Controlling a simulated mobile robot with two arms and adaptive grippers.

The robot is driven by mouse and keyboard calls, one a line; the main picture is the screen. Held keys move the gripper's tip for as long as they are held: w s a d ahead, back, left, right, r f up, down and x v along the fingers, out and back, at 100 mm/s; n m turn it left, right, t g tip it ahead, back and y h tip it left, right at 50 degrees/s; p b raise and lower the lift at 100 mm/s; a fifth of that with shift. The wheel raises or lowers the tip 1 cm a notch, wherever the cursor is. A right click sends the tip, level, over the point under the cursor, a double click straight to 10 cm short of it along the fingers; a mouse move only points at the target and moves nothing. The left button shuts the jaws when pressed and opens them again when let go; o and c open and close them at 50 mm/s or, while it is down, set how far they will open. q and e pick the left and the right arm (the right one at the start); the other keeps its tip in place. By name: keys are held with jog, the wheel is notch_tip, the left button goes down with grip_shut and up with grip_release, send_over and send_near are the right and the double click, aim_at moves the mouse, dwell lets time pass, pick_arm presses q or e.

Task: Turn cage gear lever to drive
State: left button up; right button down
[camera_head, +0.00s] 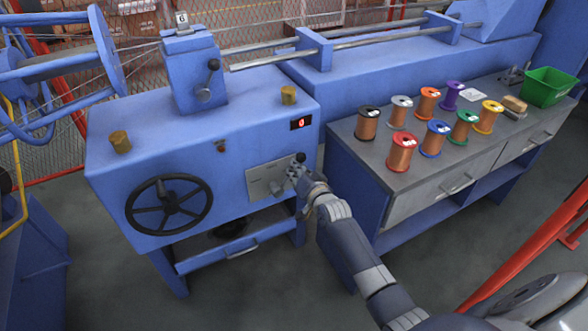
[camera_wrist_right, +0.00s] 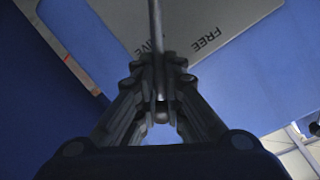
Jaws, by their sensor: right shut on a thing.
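The cage gear lever shows its dark knob (camera_head: 300,157) at the upper right of a grey metal plate (camera_head: 262,184) on the front of the blue machine. My right gripper (camera_head: 296,172) is at the plate's right end, closed around the lever. In the right wrist view the fingers (camera_wrist_right: 160,98) meet on the lever's thin rod (camera_wrist_right: 155,25). The plate (camera_wrist_right: 240,10) there reads "FREE" and, partly hidden by the rod and fingers, letters ending in "IVE". The exact lever setting cannot be told. My left gripper is not in view.
A black handwheel (camera_head: 168,205) is on the machine front, left of the plate. Another lever (camera_head: 209,80) is on the blue box on top. A workbench (camera_head: 400,185) with several wire spools and a green bin (camera_head: 549,86) stands right.

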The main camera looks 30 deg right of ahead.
jog(key=shift+w+d+r, duration=0.2)
jog(key=shift+d+r, duration=0.2)
jog(key=shift+r, duration=0.25)
jog(key=c, duration=1.7)
grip_release()
jog(key=shift+d+f, duration=0.1)
jog(key=shift+s+f, duration=0.2)
jog(key=v, duration=1.2)
jog(key=shift+r, duration=0.1)
